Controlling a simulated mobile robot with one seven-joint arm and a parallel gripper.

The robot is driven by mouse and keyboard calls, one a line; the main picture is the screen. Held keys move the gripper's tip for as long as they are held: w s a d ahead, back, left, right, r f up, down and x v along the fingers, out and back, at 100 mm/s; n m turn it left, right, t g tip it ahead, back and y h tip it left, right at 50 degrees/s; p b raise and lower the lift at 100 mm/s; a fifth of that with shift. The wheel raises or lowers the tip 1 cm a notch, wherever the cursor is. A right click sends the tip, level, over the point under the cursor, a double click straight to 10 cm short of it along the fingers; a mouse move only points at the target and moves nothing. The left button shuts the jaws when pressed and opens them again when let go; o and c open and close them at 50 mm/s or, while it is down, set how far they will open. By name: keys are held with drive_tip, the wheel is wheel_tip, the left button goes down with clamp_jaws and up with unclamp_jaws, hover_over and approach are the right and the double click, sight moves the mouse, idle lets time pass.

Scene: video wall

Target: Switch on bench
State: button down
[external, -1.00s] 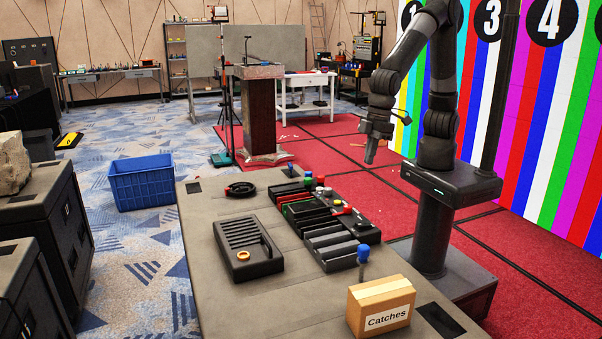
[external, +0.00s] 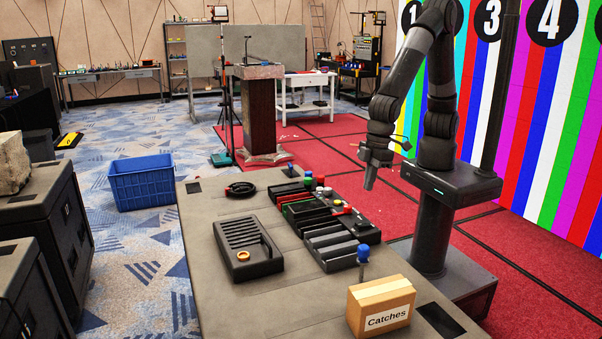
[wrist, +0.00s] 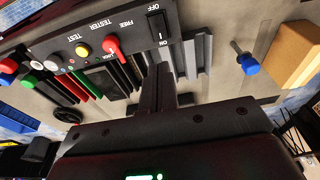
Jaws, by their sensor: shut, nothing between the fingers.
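A black control panel (wrist: 85,50) shows in the wrist view, its labels upside down. It carries a rocker switch (wrist: 158,28) marked OFF and ON, a red knob (wrist: 112,47) labelled TESTER, and a yellow TEST button (wrist: 82,49). I cannot tell which way the rocker is set. In the external view the panel (external: 352,214) sits on the grey bench (external: 215,215). My gripper (external: 369,187) points down, beside and above the panel's right side, apart from it. In the wrist view my gripper (wrist: 166,92) is shut and empty, near the rocker's ON end.
Slotted black trays (external: 328,247) adjoin the panel. A grooved black tray with a ring (external: 245,245) lies to the left. A cardboard box labelled Catches (external: 381,307) and a blue-topped post (external: 363,254) stand at the front. A coiled black cable (external: 240,189) lies at the back.

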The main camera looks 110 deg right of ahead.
sight(360, 224)
drive_tip(key=f, duration=0.3)
drive_tip(key=w+f, duration=0.1)
drive_tip(key=f, duration=0.6)
drive_tip(key=shift+w+f, duration=0.35)
drive_tip(key=shift+f, duration=0.05)
drive_tip(key=shift+w+f+g, duration=0.15)
drive_tip(key=shift+f+g, duration=0.05)
drive_tip(key=shift+g, duration=0.1)
drive_tip(key=shift+s, duration=0.9)
drive_tip(key=shift+r, duration=0.1)
